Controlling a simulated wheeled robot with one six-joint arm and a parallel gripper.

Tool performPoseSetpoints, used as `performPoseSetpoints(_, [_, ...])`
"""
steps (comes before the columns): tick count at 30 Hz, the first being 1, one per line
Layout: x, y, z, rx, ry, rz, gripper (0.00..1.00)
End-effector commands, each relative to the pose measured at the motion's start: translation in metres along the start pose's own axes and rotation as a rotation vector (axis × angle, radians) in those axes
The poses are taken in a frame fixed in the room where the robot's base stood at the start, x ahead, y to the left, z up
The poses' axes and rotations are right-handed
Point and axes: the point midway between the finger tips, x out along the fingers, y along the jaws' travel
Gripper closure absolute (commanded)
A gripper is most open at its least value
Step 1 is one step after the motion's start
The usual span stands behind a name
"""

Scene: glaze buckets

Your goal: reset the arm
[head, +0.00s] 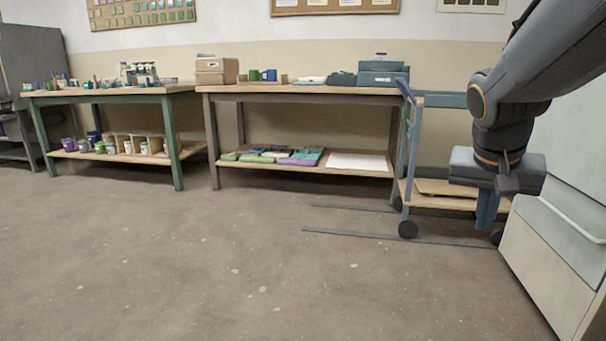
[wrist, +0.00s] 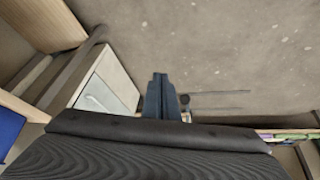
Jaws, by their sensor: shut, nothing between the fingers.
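My gripper (head: 487,222) hangs at the right of the head view, pointing down, in front of the blue cart and beside the pale cabinet. In the wrist view its two blue-grey fingers (wrist: 160,80) lie together with nothing between them, over bare floor. The arm comes in from the upper right and bends down at the wrist. Nothing is held.
A pale cabinet (head: 553,240) stands close at the right. A blue cart (head: 408,160) with dark wheels is behind the gripper. A brown table (head: 300,90) and a green-legged table (head: 110,94) line the wall. The floor (head: 230,270) in front is clear.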

Motion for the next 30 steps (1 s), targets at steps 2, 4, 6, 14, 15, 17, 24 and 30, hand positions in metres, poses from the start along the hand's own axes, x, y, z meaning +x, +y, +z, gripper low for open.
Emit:
performPoseSetpoints(2, [-0.007, -0.038, 0.023, -0.101, -0.030, -0.054, 1.00])
performPoseSetpoints(4, [-0.014, -0.067, 0.046, -0.186, -0.059, -0.097, 1.00])
performPoseSetpoints(6, [-0.021, -0.093, 0.070, -0.272, -0.087, -0.141, 1.00])
performPoseSetpoints(14, [-0.058, -0.166, 0.173, -0.598, -0.188, -0.289, 1.00])
performPoseSetpoints(15, [-0.064, -0.173, 0.190, -0.649, -0.203, -0.311, 1.00])
performPoseSetpoints(17, [-0.074, -0.183, 0.216, -0.725, -0.227, -0.343, 1.00])
performPoseSetpoints(24, [-0.103, -0.197, 0.293, -0.952, -0.295, -0.430, 1.00])
performPoseSetpoints(30, [-0.118, -0.197, 0.331, -1.065, -0.332, -0.471, 1.00])
